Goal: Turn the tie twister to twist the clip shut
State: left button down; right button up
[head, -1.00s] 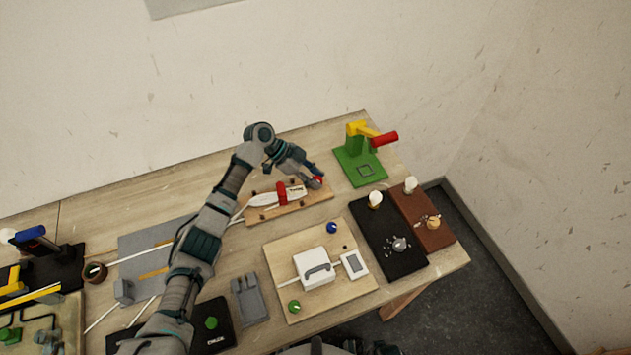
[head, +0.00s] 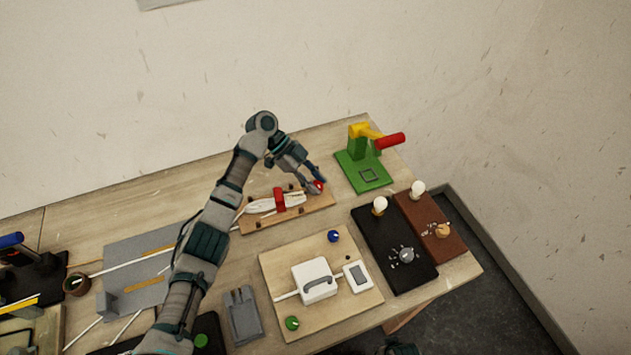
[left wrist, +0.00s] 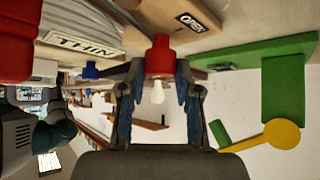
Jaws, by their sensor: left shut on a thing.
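The tie twister appears to be the red knob (head: 319,187) at the right end of a wooden board (head: 312,210). My left gripper (head: 314,187) is shut on this red knob. In the left wrist view, the knob (left wrist: 160,57) sits between the two blue-padded fingertips (left wrist: 160,80). The red clip (head: 280,199) is around a white bundle (head: 262,206) on the board. Whether the clip is tight cannot be told.
A green stand (head: 363,172) with a yellow arm and red handle is close to the right of the board. A wooden panel (head: 345,305) with a white box (head: 315,279) is in front. Black (head: 395,240) and brown (head: 425,220) bulb bases are at the right.

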pick_arm(q)
jog(key=shift+w+a, duration=0.1)
jog(key=c, duration=1)
grip_release()
jog(key=shift+o, duration=1)
jog(key=shift+w+f, duration=0.1)
jog(key=shift+a+r, duration=0.1)
jog(key=shift+r, duration=0.15)
jog(key=v, duration=1.1)
jog(key=shift+w+a, duration=0.2)
